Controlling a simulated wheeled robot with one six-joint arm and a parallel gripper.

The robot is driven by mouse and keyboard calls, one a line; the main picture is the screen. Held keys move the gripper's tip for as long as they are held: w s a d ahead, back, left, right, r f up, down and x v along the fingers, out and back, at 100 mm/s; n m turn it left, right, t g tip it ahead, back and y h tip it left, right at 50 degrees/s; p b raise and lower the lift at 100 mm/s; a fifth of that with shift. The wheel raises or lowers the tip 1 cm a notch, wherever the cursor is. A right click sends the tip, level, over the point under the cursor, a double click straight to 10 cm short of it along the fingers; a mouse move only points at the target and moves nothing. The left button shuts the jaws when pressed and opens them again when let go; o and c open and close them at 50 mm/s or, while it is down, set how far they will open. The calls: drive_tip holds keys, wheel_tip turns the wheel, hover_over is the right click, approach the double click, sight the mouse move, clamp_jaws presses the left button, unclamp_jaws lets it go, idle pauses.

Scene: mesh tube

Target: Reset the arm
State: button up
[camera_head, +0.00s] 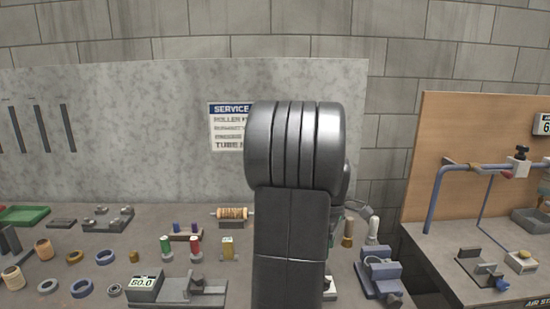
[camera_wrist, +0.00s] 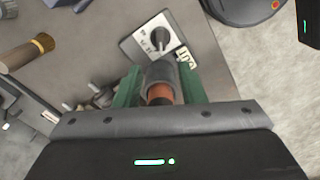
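My arm (camera_head: 290,200) stands upright in the middle of the head view and hides part of the bench behind it. My gripper is hidden behind it there. In the wrist view my gripper (camera_wrist: 160,88) shows two green fingers set apart, pointing toward the bench. A dark grey cylinder with an orange-brown band (camera_wrist: 160,92) shows between them. I cannot tell whether the fingers touch it or whether it is only below them.
The grey bench (camera_head: 130,245) carries several rings, spools and small fixtures, a green tray (camera_head: 23,215) and a display unit (camera_head: 145,284). A blue fixture (camera_head: 379,273) stands right of my arm. A white dial box (camera_wrist: 158,38) and a brush (camera_wrist: 25,55) lie below my wrist.

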wheel_tip(320, 180, down, 12)
drive_tip(key=shift+r+p, duration=0.25)
drive_tip(key=shift+p, duration=0.25)
drive_tip(key=m, duration=0.2)
drive_tip(key=shift+s+r+m+p, duration=0.1)
drive_tip(key=shift+r+m+p, duration=0.05)
drive_tip(key=shift+m+p, duration=0.15)
drive_tip(key=m+p, duration=0.1)
drive_tip(key=m, duration=0.4)
drive_tip(key=shift+p, duration=0.4)
wheel_tip(320, 180, up, 14)
drive_tip(key=b, duration=0.1)
drive_tip(key=shift+f+m, duration=0.25)
drive_tip(key=shift+m, duration=0.05)
drive_tip(key=shift+a, duration=0.1)
